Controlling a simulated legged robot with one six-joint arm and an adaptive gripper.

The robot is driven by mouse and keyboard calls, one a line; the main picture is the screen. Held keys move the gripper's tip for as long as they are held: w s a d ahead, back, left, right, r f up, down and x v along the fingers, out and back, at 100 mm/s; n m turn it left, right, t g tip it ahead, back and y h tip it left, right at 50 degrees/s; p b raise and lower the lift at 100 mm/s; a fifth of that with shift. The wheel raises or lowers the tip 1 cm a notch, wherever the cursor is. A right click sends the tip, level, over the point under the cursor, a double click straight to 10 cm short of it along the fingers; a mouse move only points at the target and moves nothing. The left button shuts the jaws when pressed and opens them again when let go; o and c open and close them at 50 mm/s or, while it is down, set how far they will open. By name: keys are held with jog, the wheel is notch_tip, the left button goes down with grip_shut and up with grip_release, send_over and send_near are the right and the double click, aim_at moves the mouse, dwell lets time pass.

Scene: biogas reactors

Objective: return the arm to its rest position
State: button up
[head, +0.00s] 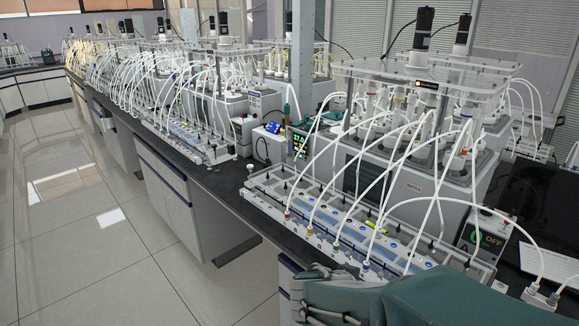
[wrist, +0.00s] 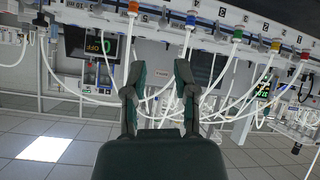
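My arm shows in the head view as a dark teal body (head: 430,298) at the lower right, in front of the near reactor bench. The slim pieces at its left end look like the fingers of my gripper (head: 325,292), low by the bench's front edge. In the wrist view my gripper (wrist: 160,68) has its two teal fingers standing apart with a clear gap between them. Nothing is held between the fingers. White tubes and the tube rail (wrist: 215,30) lie beyond the fingertips; I cannot tell how far away.
The near reactor unit (head: 430,165) stands behind its tube rail (head: 350,225), with white tubes looping between them. A screen (head: 485,238) reading OFF is at the right. More reactors line the black bench leftward. The tiled floor (head: 80,220) at the left is clear. The wrist view looks upside down.

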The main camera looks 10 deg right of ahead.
jog(key=s+a+r+n+y, duration=0.2)
jog(key=s+r+n+y, duration=0.1)
jog(key=s, duration=0.4)
jog(key=s+a+r+n+g+y, duration=0.1)
jog(key=s+r+n+y, duration=0.3)
jog(key=s, duration=0.4)
jog(key=shift+s+a+y, duration=0.2)
jog(key=shift+a+y, duration=0.2)
jog(key=shift+y, duration=0.3)
